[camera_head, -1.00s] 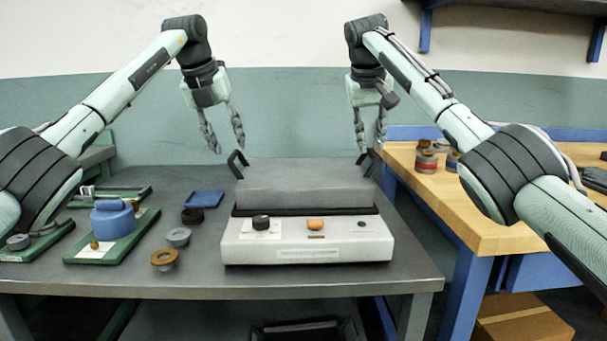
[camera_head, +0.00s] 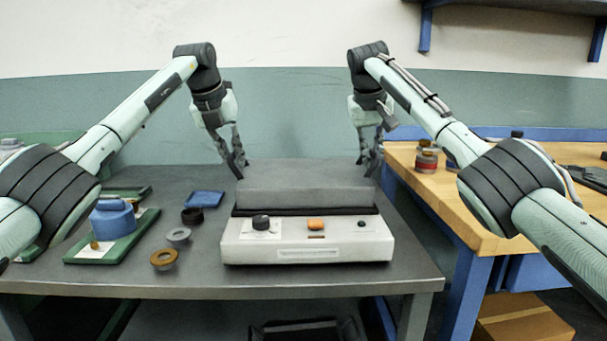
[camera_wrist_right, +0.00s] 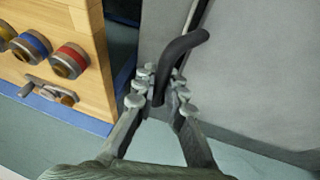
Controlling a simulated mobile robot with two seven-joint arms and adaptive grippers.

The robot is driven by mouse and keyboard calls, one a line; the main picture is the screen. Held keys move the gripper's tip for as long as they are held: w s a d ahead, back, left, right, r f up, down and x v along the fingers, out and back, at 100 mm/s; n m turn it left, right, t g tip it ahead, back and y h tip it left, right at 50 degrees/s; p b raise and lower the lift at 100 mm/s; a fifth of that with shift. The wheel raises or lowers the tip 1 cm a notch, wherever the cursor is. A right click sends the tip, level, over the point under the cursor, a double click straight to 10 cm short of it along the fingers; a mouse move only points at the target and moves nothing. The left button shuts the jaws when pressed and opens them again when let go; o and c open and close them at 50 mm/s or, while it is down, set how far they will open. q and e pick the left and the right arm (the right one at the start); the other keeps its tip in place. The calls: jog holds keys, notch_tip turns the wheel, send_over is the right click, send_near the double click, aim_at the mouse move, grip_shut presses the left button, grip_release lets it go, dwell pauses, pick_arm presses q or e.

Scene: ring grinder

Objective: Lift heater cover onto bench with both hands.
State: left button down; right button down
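The grey heater cover (camera_head: 305,184) sits level on the white heater (camera_head: 308,243), above its black top edge, on the dark bench (camera_head: 130,276). My left gripper (camera_head: 241,170) is at the cover's left handle, its fingers drawn close together and largely hiding the handle. My right gripper (camera_head: 369,168) is at the right handle. In the right wrist view, the bent black handle (camera_wrist_right: 183,52) passes between the fingertips (camera_wrist_right: 160,82), which close in on it from both sides. The cover's grey side (camera_wrist_right: 250,70) also shows there.
Left of the heater are a blue pot (camera_head: 113,219) on a green board, a blue tray (camera_head: 205,199) and several small rings. The wooden table (camera_head: 470,220) with small jars (camera_head: 426,161) stands to the right. Bare bench lies between the rings and heater.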

pick_arm(q)
jog(key=shift+r, duration=0.1)
pick_arm(e)
jog(key=shift+r, duration=0.1)
dwell(0.3)
